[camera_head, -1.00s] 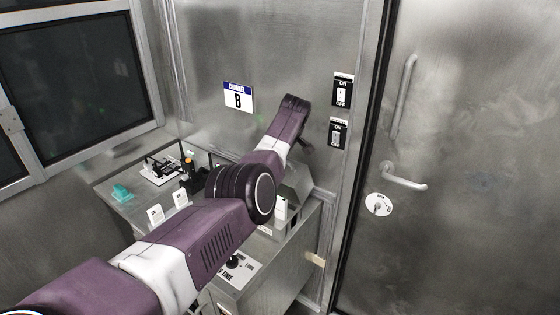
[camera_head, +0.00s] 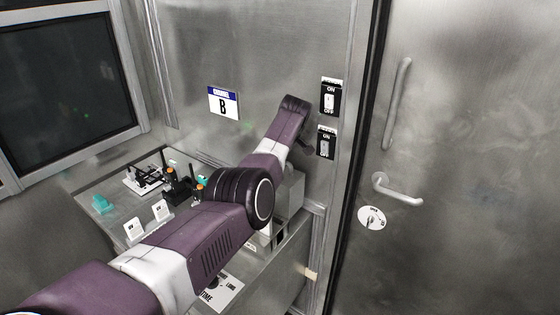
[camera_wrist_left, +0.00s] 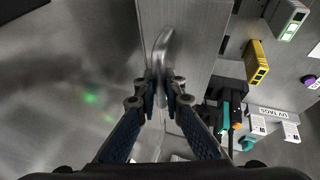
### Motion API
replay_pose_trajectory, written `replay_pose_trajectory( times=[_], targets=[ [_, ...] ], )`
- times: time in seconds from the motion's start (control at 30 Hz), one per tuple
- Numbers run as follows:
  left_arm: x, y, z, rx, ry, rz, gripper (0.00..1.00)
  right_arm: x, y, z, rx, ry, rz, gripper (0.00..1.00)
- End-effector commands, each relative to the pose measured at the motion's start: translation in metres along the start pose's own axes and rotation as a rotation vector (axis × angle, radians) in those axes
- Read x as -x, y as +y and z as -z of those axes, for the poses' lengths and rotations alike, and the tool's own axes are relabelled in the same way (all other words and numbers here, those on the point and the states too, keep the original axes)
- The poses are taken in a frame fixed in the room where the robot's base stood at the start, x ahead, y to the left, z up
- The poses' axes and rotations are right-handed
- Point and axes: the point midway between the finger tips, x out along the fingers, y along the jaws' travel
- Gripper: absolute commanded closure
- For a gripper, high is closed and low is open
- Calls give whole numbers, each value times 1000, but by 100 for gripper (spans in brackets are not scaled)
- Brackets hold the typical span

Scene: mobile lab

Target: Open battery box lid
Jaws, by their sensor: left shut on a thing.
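In the left wrist view, my left gripper (camera_wrist_left: 160,88) is shut on a curved metal handle (camera_wrist_left: 163,45). The handle is beside a grey metal panel (camera_wrist_left: 198,40), which I take to be the battery box lid. In the head view, my left arm reaches to the back wall, and its wrist covers most of the gripper. A grey metal box (camera_head: 291,190) shows partly behind the arm, at the right end of the bench. How far its lid is open cannot be told. My right gripper is not in view.
The bench (camera_head: 110,232) holds small devices, white tags (camera_head: 161,210) and a teal item (camera_head: 103,204). Two ON/OFF switches (camera_head: 331,97) and a "B" sign (camera_head: 223,103) are on the wall. A metal door with a handle (camera_head: 397,190) stands to the right.

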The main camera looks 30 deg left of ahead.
Motion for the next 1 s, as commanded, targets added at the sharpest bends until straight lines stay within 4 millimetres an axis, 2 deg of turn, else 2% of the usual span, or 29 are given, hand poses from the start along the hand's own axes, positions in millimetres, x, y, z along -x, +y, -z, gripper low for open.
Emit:
replay_pose_trajectory(
  times=[0.13, 0.37, 0.4, 0.57, 1.0],
  targets=[
    [0, 1, 1, 1, 1, -3, 100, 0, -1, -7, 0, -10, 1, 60],
    [0, 1, 1, 1, 1, -3, 100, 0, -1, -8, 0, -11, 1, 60],
    [0, 1, 1, 1, 1, -3, 90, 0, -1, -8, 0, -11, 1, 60],
    [0, 1, 1, 1, 1, -2, 73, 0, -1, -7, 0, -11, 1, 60],
    [3, 1, 0, 1, 1, -3, 73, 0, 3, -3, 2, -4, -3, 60]
  ],
)
